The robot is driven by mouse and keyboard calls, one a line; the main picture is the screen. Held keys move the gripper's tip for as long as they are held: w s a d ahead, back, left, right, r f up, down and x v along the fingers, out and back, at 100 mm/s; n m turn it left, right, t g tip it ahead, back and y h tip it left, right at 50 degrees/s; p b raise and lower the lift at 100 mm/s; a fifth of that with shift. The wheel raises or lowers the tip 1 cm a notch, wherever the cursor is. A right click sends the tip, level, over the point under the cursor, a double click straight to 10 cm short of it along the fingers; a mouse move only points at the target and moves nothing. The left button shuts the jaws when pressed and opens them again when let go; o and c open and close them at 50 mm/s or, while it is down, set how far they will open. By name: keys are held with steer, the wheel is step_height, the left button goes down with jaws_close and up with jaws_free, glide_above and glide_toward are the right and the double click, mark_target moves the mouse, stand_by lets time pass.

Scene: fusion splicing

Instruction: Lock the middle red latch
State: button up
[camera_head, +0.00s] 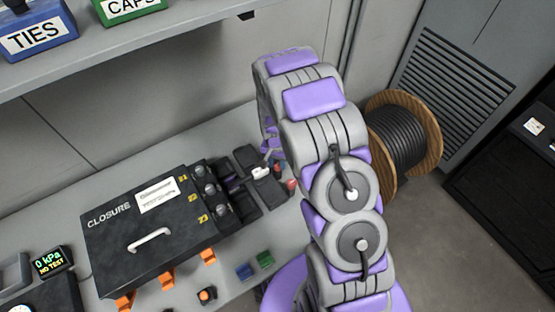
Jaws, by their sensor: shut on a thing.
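The black closure box (150,235) lies on the grey bench at the left, with a white handle on its lid. Orange latches stick out along its front edge, the middle one (167,280) between two others; they look orange rather than red. Small red parts (291,184) show by black blocks right of the box; I cannot tell if one is a latch. My gripper (268,150) is partly visible at the bench's back, behind my arm, near these blocks and apart from the orange latches. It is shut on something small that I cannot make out. My arm hides much of that spot.
A cable reel (403,135) stands right of my arm. A pressure display (52,262) reads 0 kPa, NO TEST. The shelf above holds TIES (35,38) and CAPS (128,8) bins. The back-left bench is clear.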

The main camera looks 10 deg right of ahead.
steer(key=n+p, duration=0.2)
steer(key=n, duration=0.3)
steer(key=shift+a+n, duration=0.1)
steer(key=shift+n, duration=0.2)
steer(key=n+p, duration=0.2)
steer(key=n, duration=0.3)
steer(key=shift+s+n, duration=0.1)
steer(key=shift+n, duration=0.2)
steer(key=n+p, duration=0.2)
steer(key=n, duration=0.3)
steer(key=shift+t, duration=0.3)
steer(key=n+p, duration=0.2)
steer(key=n, duration=0.3)
steer(key=o, duration=1)
steer(key=shift+o, duration=0.3)
steer(key=shift+r, duration=0.1)
